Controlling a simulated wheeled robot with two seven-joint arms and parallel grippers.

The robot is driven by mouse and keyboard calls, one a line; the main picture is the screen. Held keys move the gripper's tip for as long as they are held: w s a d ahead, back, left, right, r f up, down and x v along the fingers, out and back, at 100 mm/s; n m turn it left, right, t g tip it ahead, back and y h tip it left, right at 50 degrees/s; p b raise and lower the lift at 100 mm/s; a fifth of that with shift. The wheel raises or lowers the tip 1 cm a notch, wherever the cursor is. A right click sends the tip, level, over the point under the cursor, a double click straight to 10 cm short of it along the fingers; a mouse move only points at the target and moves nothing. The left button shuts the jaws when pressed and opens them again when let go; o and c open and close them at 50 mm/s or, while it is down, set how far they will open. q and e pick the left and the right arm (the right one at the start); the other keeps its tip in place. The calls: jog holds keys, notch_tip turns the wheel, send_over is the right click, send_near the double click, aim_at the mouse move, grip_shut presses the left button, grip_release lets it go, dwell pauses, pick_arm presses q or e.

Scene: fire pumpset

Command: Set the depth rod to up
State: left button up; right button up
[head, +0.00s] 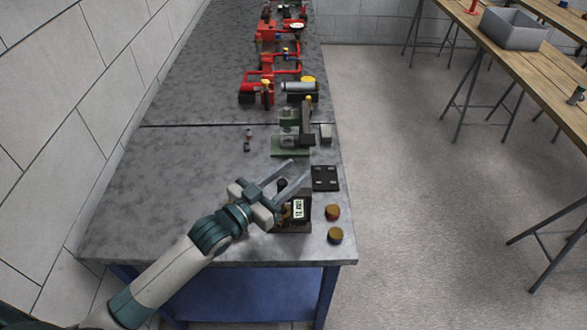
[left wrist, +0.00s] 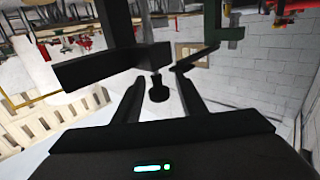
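A small device with a pale digital readout (head: 299,208) stands on the grey bench near its front right corner. A dark round knob (head: 282,184) shows above and left of the readout. I cannot tell surely which part is the depth rod. My left gripper (head: 300,170) is open, with its fingers above the device, one on each side of the knob in the picture. In the left wrist view, a dark knob on a thin stem (left wrist: 158,90) shows between the spread fingers; I see no clear contact. My right gripper is not in view.
Two round brown-yellow pieces (head: 333,212) and a dark plate (head: 325,178) lie right of the device. A green-based fixture (head: 291,148) stands behind it, with red pump pipework farther back. The bench's left part (head: 150,195) is clear.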

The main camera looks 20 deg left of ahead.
pick_arm(q)
jog(key=shift+w+d, duration=0.25)
jog(key=shift+w, duration=0.1)
grip_shut()
notch_tip(320, 180, up, 5)
jog(key=p, duration=0.3)
jog(key=shift+f+p, duration=0.15)
jog(key=shift+p, duration=0.25)
jog(key=shift+c, duration=0.3)
grip_release()
jog(key=shift+o, duration=0.3)
